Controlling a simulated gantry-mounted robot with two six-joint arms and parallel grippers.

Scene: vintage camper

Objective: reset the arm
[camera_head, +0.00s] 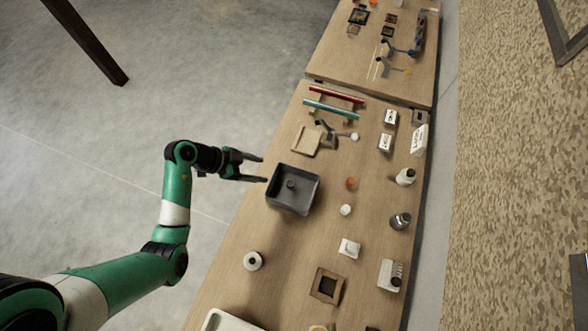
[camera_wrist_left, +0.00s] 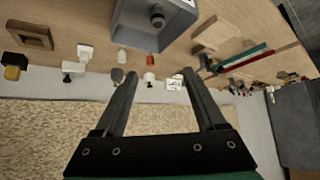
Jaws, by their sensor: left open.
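My left arm is green and white and comes in from the left in the head view. Its left gripper (camera_head: 262,169) is open and empty, at the table's left edge beside a grey square tray (camera_head: 290,205). In the left wrist view the two dark fingers of the gripper (camera_wrist_left: 160,85) stand apart with nothing held between them. The grey tray also shows in that view (camera_wrist_left: 140,35), at the top. My right gripper is in neither view.
The long wooden table (camera_head: 265,285) holds a white roll (camera_head: 253,261), a brown square frame (camera_head: 327,286), a grey jar (camera_head: 400,221), a white bottle (camera_head: 405,177), red and teal bars (camera_head: 335,95), and several small items. Open floor (camera_head: 110,150) lies left of the table.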

